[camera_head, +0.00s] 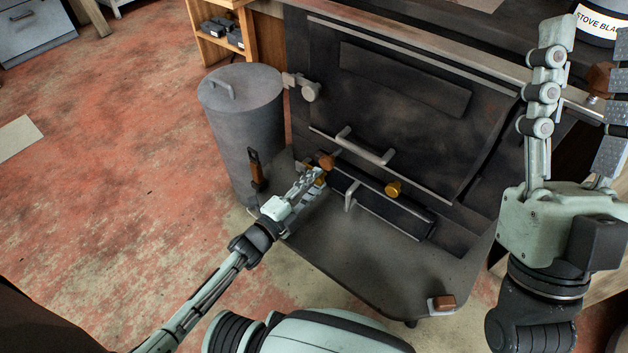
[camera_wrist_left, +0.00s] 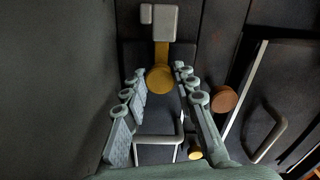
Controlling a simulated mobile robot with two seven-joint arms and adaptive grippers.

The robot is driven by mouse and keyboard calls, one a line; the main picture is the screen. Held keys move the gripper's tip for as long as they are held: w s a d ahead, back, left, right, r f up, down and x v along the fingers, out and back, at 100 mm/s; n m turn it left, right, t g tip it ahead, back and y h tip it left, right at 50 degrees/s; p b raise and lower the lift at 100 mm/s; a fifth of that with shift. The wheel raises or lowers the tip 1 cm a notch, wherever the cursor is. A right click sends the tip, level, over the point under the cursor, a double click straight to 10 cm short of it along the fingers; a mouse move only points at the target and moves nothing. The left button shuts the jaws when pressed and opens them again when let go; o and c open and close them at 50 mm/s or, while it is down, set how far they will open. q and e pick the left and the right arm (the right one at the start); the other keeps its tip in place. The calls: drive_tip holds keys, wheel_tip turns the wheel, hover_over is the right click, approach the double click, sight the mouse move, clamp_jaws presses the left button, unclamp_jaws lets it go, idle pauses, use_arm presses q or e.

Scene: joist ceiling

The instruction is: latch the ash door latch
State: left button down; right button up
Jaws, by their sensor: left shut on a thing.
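The ash door (camera_head: 385,209) is the low, dark panel on the stove front, with a pale bar handle (camera_head: 349,196); it appears closed. In the left wrist view its latch (camera_wrist_left: 161,79) is a brass bar with a round knob, reaching up to a grey block (camera_wrist_left: 158,23). My left gripper (camera_head: 318,177) is at the ash door's left end, its fingers (camera_wrist_left: 160,76) on both sides of the knob, shut on the latch. In the head view the fingers mostly hide the latch. My right gripper (camera_head: 588,48) is raised at the right, fingers apart and empty.
A copper-coloured knob (camera_head: 326,162) and the upper door's bar handle (camera_head: 366,148) are close to my left gripper. A brass knob (camera_head: 393,188) sits farther right. A grey lidded bin (camera_head: 243,120) stands left of the stove. A small brown block (camera_head: 444,302) lies on the hearth plate's corner.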

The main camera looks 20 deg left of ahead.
idle(0.3)
use_arm(q)
drive_tip(key=c, duration=1.5)
unclamp_jaws()
drive_tip(key=shift+o, duration=0.2)
drive_tip(key=shift+s, duration=0.1)
drive_tip(key=v, duration=1.2)
